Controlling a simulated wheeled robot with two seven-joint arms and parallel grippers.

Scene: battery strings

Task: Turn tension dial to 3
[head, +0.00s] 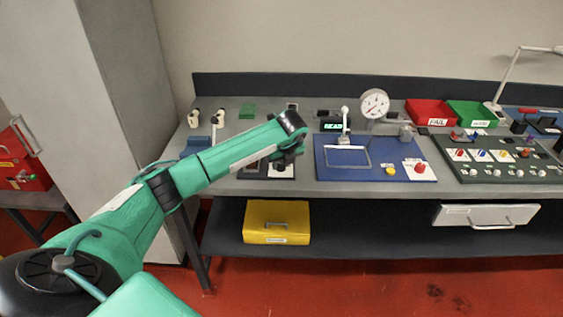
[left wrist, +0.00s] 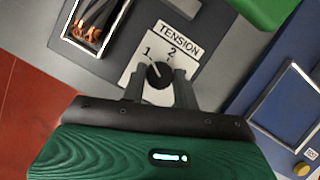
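The tension dial (left wrist: 159,75) is a round black knob on a white card (left wrist: 181,46) marked TENSION, with 1 and 2 readable. No 3 can be seen. A pale line at the knob seems to point toward the 1. My left gripper (left wrist: 159,80) is open, with one finger on each side of the knob. Small gaps seem to show beside the knob, though contact is hard to judge. In the head view my left gripper (head: 287,160) is over the card (head: 281,171), and the knob is hidden there. My right gripper is not in view.
A tray with copper-ended cables (left wrist: 92,30) lies beside the card. A blue board (head: 330,178) with a clamp and buttons is close on the right. A pressure gauge (head: 374,103), red bin (head: 428,107) and green bin (head: 470,110) stand farther along the bench.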

